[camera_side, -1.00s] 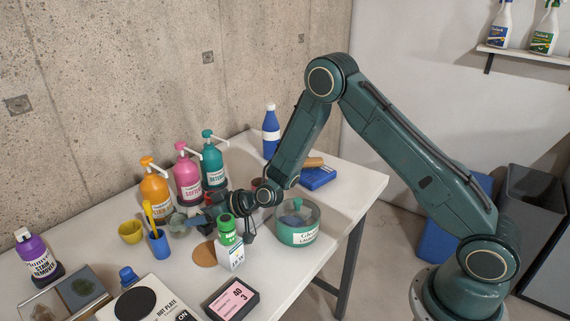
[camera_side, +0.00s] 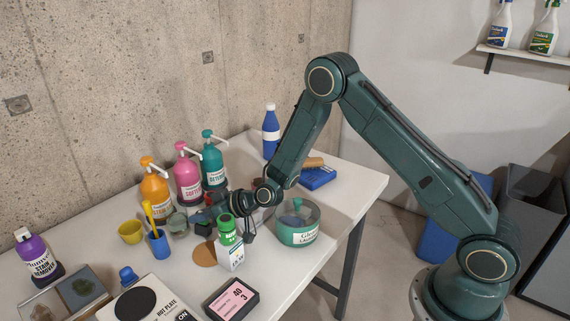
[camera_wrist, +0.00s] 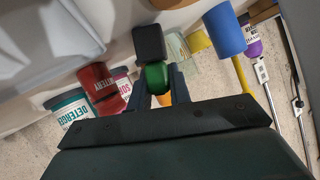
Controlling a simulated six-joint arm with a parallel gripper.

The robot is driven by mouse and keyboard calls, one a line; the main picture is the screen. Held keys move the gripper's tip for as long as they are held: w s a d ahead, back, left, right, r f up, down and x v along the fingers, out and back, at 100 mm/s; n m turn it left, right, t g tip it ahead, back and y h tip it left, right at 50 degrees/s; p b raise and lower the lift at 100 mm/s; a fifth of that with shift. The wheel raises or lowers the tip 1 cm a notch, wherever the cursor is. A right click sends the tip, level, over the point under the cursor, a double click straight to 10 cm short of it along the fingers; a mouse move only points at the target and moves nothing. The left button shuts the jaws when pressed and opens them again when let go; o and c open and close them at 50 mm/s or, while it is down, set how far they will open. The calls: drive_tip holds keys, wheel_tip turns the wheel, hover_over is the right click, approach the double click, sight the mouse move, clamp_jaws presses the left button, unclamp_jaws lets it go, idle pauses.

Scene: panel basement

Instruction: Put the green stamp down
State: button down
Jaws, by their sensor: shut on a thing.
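The green stamp (camera_wrist: 155,76) shows in the wrist view as a rounded green handle, with a black block (camera_wrist: 150,42) adjoining it that looks like its base. My gripper (camera_wrist: 160,85) is shut on the green handle, one finger on each side. In the side view my gripper (camera_side: 212,207) is low over the table, behind the green-capped bottle (camera_side: 230,250). The stamp is hard to make out there among the dark fingers and small items. I cannot tell whether its base touches the table.
Orange (camera_side: 155,190), pink (camera_side: 187,175) and teal (camera_side: 213,165) pump bottles stand behind the gripper. A blue cup (camera_side: 159,245), a yellow cup (camera_side: 130,232) and a small glass jar (camera_side: 178,223) are to the left.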

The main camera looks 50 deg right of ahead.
drive_tip(key=shift+r, duration=0.1)
wheel_tip(320, 180, up, 20)
idle(0.7)
idle(0.5)
drive_tip(key=w+d+n+h, duration=0.1)
drive_tip(key=w+d, duration=0.4)
drive_tip(key=d, duration=0.7)
drive_tip(key=w+d+n, duration=0.1)
drive_tip(key=w+d, duration=0.3)
drive_tip(key=d, duration=0.9)
wheel_tip(320, 180, down, 16)
drive_tip(key=shift+w+r, duration=0.1)
drive_tip(key=shift+r, duration=0.05)
drive_tip(key=shift+f, duration=2.15)
drive_tip(key=shift+a+f, duration=0.1)
drive_tip(key=shift+f, duration=0.05)
